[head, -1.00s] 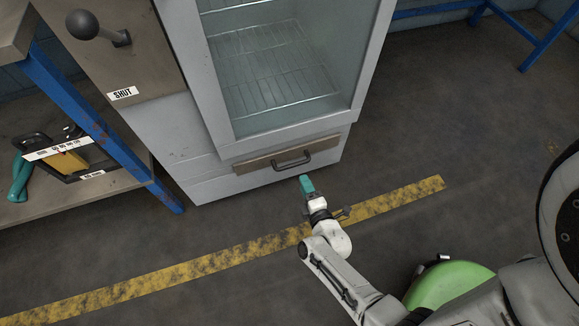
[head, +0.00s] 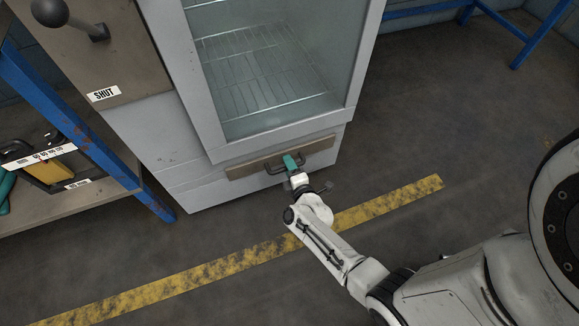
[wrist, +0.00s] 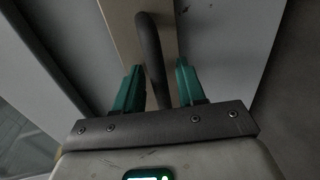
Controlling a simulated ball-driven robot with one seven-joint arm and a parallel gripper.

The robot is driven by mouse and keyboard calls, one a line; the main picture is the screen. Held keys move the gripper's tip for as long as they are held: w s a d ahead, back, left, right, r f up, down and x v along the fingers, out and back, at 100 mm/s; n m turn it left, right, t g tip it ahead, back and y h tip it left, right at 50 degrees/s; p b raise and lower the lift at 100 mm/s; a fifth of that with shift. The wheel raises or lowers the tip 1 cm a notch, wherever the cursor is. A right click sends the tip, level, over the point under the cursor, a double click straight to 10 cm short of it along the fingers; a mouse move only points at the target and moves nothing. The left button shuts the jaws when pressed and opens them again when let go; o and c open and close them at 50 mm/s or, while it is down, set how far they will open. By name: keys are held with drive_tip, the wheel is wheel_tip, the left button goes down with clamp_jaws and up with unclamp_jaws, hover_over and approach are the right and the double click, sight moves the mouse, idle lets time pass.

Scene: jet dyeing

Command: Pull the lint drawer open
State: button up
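The lint drawer (head: 247,168) is a brown-fronted strip low on the grey cabinet, below the glass door, and looks closed. Its dark bar handle (head: 318,158) sits on the front. My gripper (head: 289,159), with teal fingers, is at the handle in the head view and hides part of it. In the wrist view the handle (wrist: 150,52) runs between the two fingers of my gripper (wrist: 158,75). The fingers stand apart, with a visible gap on each side of the bar.
The cabinet's glass door (head: 268,75) with a wire rack inside is above the drawer. A blue-legged bench (head: 75,120) stands at the left. A yellow floor line (head: 200,283) crosses the open floor in front.

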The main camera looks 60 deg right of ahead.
clamp_jaws()
drive_tip(key=shift+s, duration=0.1)
idle(0.4)
drive_tip(key=f+p+v, duration=0.3)
drive_tip(key=f+v, duration=0.1)
drive_tip(key=v, duration=1.6)
drive_tip(key=shift+s+a, duration=0.35)
drive_tip(key=shift+s, duration=0.15)
unclamp_jaws()
drive_tip(key=shift+s, duration=0.1)
